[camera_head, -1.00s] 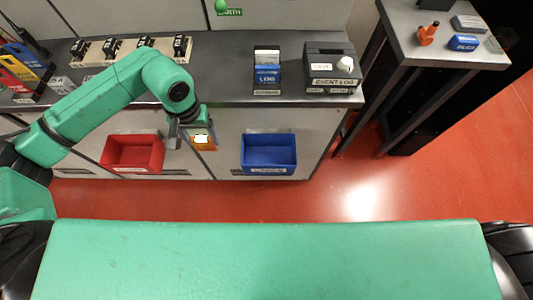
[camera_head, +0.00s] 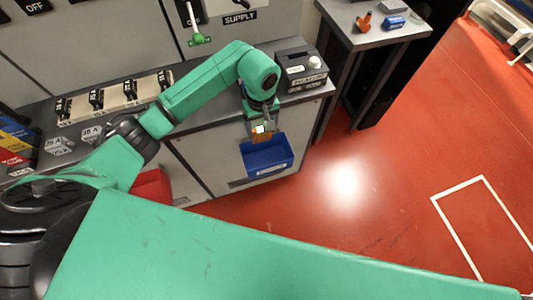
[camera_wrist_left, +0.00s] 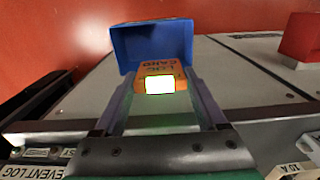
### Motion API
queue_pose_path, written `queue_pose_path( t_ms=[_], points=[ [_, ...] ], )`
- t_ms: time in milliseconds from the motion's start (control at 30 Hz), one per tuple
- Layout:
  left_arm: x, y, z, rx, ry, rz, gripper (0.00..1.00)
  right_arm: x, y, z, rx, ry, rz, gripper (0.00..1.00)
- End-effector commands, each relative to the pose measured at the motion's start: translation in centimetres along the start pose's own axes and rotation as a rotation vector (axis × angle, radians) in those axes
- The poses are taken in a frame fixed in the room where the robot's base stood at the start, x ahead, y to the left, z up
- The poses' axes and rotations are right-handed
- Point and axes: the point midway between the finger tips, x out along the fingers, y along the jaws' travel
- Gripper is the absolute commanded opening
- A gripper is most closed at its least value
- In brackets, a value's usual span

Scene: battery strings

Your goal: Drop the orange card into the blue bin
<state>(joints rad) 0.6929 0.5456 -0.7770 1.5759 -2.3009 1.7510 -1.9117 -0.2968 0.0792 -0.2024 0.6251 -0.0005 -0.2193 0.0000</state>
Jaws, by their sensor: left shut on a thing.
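The orange card (camera_head: 262,134), with a bright white patch on it, is held by my left gripper (camera_head: 261,122). In the left wrist view the orange card (camera_wrist_left: 160,76) sits between the two fingers and shows the letters "LOG CARD". The blue bin (camera_head: 268,158) hangs on the front of the grey bench; the card is over its back part in the head view. In the left wrist view the blue bin (camera_wrist_left: 128,46) shows behind the card. I cannot tell the exact height of the card above the bin. My right gripper is not in view.
A red bin (camera_head: 152,186) is partly hidden by my arm, left of the blue one. The event log box (camera_head: 300,68) stands on the bench's right end. A side table (camera_head: 390,32) holds small items. Open red floor lies to the right.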

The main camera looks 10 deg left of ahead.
Motion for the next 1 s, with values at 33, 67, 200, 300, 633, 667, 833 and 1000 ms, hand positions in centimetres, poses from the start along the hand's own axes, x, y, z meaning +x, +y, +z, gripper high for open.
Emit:
queue_pose_path(
  t_ms=[33, 67, 200, 300, 633, 667, 833, 1000],
  points=[
    [1.2, -0.1, 0.1, 0.001, -0.003, -0.002, 0.19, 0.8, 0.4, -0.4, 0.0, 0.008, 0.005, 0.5],
    [1.7, -0.1, 0.1, 0.002, -0.002, -0.002, 0.19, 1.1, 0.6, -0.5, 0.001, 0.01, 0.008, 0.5],
    [3.9, -0.1, 0.1, 0.004, -0.002, -0.001, 0.19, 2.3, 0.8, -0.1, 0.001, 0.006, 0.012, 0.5],
    [5.1, -0.1, 0.0, 0.004, -0.001, -0.001, 0.19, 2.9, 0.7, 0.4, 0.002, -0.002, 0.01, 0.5],
    [5.7, -0.1, 0.0, 0.007, 0.002, 0.0, 0.19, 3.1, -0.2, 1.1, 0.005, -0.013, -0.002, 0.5],
    [5.7, -0.1, 0.0, 0.007, 0.002, 0.0, 0.19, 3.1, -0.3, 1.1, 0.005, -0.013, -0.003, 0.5],
    [5.7, -0.1, 0.0, 0.007, 0.002, 0.0, 1.0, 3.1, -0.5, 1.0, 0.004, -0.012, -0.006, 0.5],
    [5.5, -0.1, -0.1, 0.007, 0.002, 0.0, 1.0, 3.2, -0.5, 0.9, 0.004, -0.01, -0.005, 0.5]
  ],
)
